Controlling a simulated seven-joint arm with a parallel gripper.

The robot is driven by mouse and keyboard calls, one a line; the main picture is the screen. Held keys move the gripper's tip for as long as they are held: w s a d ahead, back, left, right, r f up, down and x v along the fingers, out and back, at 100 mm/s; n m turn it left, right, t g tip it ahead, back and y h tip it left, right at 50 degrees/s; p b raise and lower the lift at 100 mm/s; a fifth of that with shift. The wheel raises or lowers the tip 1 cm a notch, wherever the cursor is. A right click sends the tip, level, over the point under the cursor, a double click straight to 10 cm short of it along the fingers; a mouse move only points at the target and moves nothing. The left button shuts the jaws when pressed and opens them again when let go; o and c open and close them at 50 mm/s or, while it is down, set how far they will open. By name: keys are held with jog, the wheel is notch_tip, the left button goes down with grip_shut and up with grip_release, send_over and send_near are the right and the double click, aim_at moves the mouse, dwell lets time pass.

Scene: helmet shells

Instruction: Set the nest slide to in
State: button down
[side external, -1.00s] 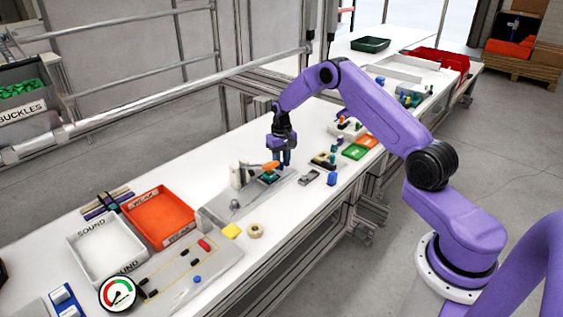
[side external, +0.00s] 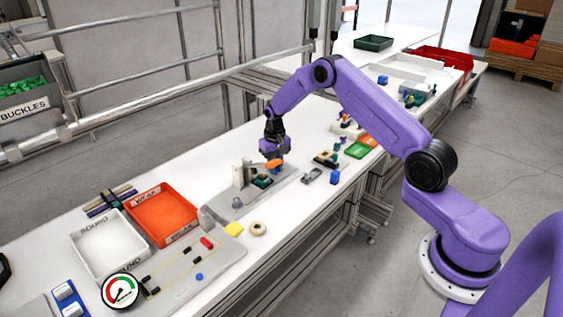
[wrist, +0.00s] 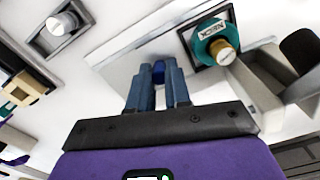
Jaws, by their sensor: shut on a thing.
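The fixture (side external: 225,208) is a grey plate on the white bench, with a pale upright block (side external: 239,175), an orange piece (side external: 274,164) and a dark nest holding a teal part (side external: 262,181). In the wrist view the teal part (wrist: 207,48) is round, with a gold knob and a label that seems to read NECK, in a dark square frame. My gripper (side external: 272,150) is low at the back of the fixture. Its fingers (wrist: 158,80) are closed around a small blue knob (wrist: 158,70), mostly hidden between the fingertips. The orange piece partly hides the fingers from the side.
An orange tray (side external: 192,213) and a white tray labelled SOUND (side external: 143,257) stand to the left. A tape roll (side external: 258,229), yellow block (side external: 234,229), grey bracket (side external: 312,175) and blue block (side external: 335,177) lie near the fixture's front and right.

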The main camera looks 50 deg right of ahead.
jog(key=c, duration=1.3)
grip_release()
jog(key=shift+c, duration=0.2)
jog(key=shift+r, duration=0.15)
notch_tip(320, 180, up, 17)
jog(key=shift+r, duration=0.1)
jog(key=shift+o, duration=1.4)
notch_tip(320, 180, down, 17)
jog(key=m, duration=0.7)
